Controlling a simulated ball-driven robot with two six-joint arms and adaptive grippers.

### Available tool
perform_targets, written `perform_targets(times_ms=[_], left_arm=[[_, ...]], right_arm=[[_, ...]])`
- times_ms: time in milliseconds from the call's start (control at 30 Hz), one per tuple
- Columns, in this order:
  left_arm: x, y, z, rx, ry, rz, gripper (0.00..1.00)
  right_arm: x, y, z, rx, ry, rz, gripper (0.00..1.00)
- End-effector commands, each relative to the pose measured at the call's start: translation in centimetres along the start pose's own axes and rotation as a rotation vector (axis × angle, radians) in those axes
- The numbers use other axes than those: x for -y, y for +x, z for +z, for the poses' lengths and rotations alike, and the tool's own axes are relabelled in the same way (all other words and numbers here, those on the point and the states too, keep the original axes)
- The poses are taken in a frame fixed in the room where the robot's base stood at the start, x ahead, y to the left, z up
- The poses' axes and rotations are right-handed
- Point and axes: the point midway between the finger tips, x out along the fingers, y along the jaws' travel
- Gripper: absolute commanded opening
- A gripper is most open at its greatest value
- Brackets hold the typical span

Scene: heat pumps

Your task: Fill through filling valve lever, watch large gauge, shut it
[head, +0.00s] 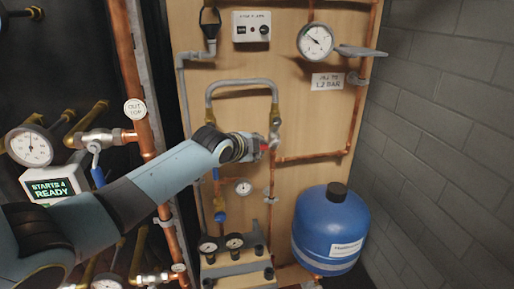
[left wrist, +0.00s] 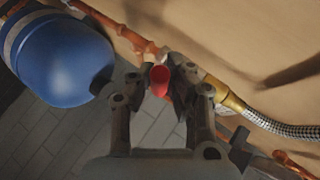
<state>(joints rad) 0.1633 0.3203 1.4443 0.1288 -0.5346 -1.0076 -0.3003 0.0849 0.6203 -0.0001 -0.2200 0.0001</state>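The filling valve's red lever (left wrist: 160,80) is between the fingertips of my left gripper (left wrist: 165,72) in the left wrist view. It touches or nearly touches the left finger; I cannot tell whether both fingers press on it. In the head view my left gripper (head: 262,147) is at the valve beneath the grey braided loop hose (head: 240,83), hiding most of the lever. The hose also shows in the left wrist view (left wrist: 285,128). The large gauge (head: 315,42) is at upper right, its dark needle pointing up-left; its figures are too small to read. My right gripper is not in view.
A fill-pressure sign (head: 327,81) hangs below the large gauge. A blue vessel (head: 330,232) stands at lower right, near the brick wall (head: 440,110). Copper pipes (head: 312,154) cross the wooden board. A lit display (head: 50,189) and another gauge (head: 30,147) are at left.

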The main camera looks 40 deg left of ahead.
Motion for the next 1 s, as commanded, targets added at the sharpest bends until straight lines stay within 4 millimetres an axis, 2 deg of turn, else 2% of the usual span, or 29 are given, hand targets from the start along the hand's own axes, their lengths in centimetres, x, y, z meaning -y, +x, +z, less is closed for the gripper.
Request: perform_targets(times_ms=[33,200,433,567,667,1000], left_arm=[[-0.5,0.0,0.1,0.003,-0.001,0.009,0.2],[-0.3,0.0,0.1,0.002,-0.002,0.005,0.39],[-0.1,-0.1,0.1,0.0,-0.002,0.001,0.39],[-0.1,-0.9,0.1,0.0,-0.001,0.0,0.39],[-0.1,-2.4,0.1,-0.001,0.0,0.001,0.39],[-0.2,-9.6,0.1,0.0,0.002,0.003,0.39]], right_arm=[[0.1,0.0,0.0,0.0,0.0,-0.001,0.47],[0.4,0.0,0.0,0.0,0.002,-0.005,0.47],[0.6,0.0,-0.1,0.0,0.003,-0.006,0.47],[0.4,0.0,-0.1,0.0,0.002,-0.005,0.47],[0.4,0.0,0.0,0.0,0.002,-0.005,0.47],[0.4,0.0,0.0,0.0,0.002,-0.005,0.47]])
